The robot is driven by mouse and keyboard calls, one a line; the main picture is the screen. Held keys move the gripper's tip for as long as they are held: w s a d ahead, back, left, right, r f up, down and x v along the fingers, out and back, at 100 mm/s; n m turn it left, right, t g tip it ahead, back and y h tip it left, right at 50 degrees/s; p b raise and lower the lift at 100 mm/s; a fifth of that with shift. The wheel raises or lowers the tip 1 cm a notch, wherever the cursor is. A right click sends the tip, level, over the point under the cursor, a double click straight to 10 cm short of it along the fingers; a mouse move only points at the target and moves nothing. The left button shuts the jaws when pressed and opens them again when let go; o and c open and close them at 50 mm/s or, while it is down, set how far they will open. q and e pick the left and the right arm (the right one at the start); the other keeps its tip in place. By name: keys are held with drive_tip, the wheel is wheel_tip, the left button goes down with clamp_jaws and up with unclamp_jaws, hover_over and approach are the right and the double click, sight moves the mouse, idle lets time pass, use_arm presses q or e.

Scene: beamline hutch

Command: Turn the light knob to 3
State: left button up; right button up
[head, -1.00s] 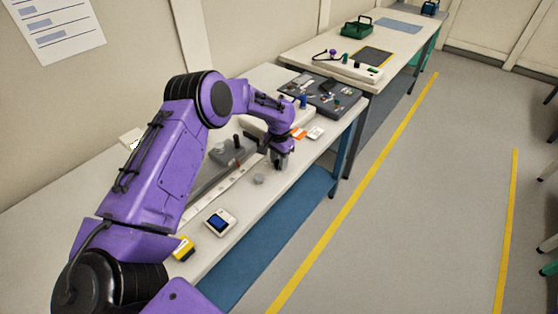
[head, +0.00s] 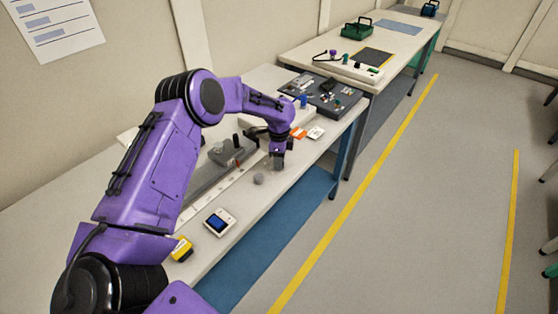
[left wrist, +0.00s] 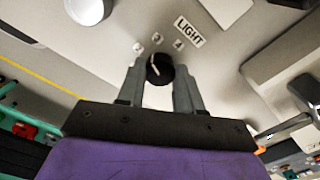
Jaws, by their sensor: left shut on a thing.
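The light knob (left wrist: 160,68) is round and black with a white pointer line. It sits on a pale panel beside a LIGHT label (left wrist: 188,32). Small number tags stand around its far side, among them a 3 (left wrist: 157,39) and a 4 (left wrist: 178,43). The pointer leans to the upper left, left of the 3; its exact setting is hard to read. My left gripper (left wrist: 160,74) is shut on the knob, one finger on each side. In the head view my left gripper (head: 277,163) points down at the bench and hides the knob. My right gripper is out of view.
A dark tray (head: 322,92) with small parts lies beyond.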

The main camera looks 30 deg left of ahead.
use_arm(q)
drive_tip(key=shift+m+b, duration=0.3)
drive_tip(key=shift+m, duration=1.9)
drive_tip(key=shift+r, duration=0.1)
drive_tip(key=o, duration=1)
drive_tip(key=shift+o, duration=0.2)
wheel_tip(320, 180, up, 10)
drive_tip(key=b, duration=0.1)
drive_tip(key=shift+r+b, duration=0.2)
drive_tip(key=shift+b, duration=0.1)
